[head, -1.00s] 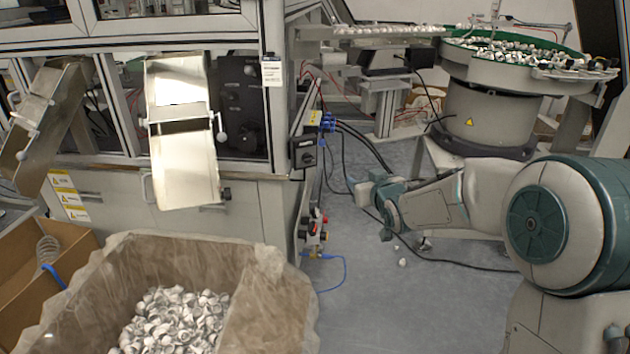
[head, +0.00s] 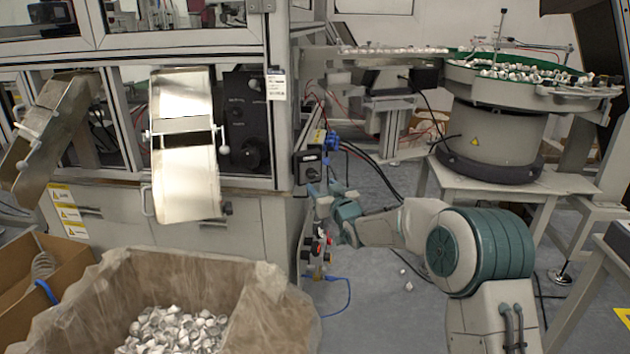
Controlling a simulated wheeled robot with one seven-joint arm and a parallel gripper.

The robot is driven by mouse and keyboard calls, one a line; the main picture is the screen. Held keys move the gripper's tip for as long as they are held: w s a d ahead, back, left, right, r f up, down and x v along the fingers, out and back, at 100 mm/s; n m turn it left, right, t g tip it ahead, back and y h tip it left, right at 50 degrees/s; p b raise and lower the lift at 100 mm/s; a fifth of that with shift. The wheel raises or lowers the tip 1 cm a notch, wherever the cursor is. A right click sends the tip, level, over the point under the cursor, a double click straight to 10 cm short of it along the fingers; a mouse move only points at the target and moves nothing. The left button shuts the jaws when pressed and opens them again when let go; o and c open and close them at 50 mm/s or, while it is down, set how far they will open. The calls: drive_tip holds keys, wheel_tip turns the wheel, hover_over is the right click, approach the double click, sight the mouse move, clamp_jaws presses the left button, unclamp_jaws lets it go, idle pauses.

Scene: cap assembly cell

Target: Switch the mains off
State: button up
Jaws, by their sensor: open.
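The mains switch appears to be the black box with a rotary knob (head: 311,166) on the right corner post of the machine, in the middle of the head view. The exact setting of its knob is too small to tell. My gripper (head: 319,190) is open and empty, just below and in front of this box, with its fingers pointing to the machine. I cannot tell whether a fingertip touches the box.
Below my gripper, red and black knobs and fittings (head: 318,248) stick out from the machine, with a blue hose. Blue connectors and black cables (head: 330,141) lie behind the switch. A lined bin of caps (head: 285,298) stands front left, a bowl feeder (head: 492,130) at right.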

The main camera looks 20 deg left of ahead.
sight(312, 176)
drive_tip(key=shift+x, duration=3.05)
drive_tip(key=shift+f, duration=0.1)
drive_tip(key=c, duration=1)
